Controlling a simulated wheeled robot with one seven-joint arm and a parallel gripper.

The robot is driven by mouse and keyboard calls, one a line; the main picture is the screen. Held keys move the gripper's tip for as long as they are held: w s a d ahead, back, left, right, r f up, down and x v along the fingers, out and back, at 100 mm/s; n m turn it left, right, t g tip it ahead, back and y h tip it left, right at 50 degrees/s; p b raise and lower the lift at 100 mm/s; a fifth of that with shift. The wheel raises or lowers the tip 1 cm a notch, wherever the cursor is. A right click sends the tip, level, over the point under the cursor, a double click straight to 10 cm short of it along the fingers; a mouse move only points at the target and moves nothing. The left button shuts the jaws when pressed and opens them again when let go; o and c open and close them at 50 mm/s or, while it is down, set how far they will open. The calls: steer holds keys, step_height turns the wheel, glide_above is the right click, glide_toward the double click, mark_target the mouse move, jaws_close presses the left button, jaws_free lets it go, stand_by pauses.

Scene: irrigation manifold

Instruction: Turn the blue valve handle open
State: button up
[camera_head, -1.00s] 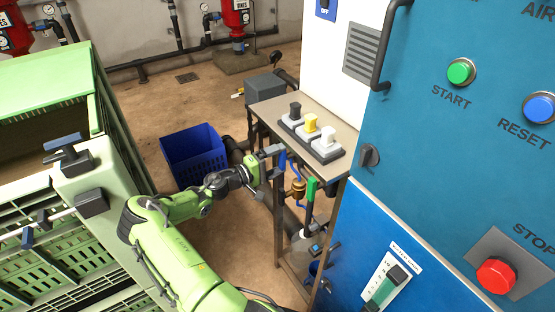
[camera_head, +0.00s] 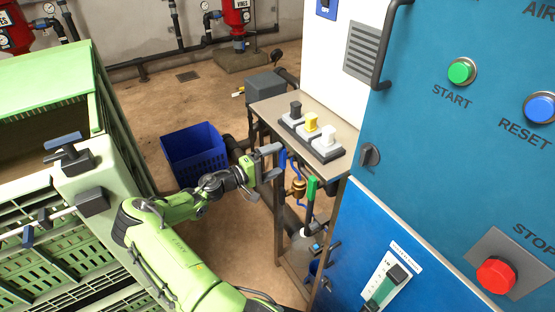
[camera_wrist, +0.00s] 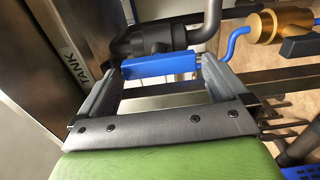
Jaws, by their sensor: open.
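The blue valve handle (camera_wrist: 160,65) lies across the space between my two fingertips in the wrist view, just beyond or level with their tips. I cannot tell whether either finger touches it. A dark valve body and pipe (camera_wrist: 150,38) sit right behind it. My gripper (camera_wrist: 158,80) is open, with one finger at each end of the handle. In the head view my gripper (camera_head: 273,160) is at the left side of the metal stand, below its top. A blue part (camera_head: 283,161) shows just beside the fingers there, partly hidden.
A brass fitting (camera_head: 297,188) with blue tubing and a green handle (camera_head: 312,188) are close to the right. The stand's top (camera_head: 262,108) carries three switches. A blue crate (camera_head: 194,150) is on the floor; a blue cabinet (camera_head: 450,170) stands at the right, green crates (camera_head: 45,85) at the left.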

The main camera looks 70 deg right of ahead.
steer(key=v, duration=1.4)
steer(key=shift+w, duration=0.1)
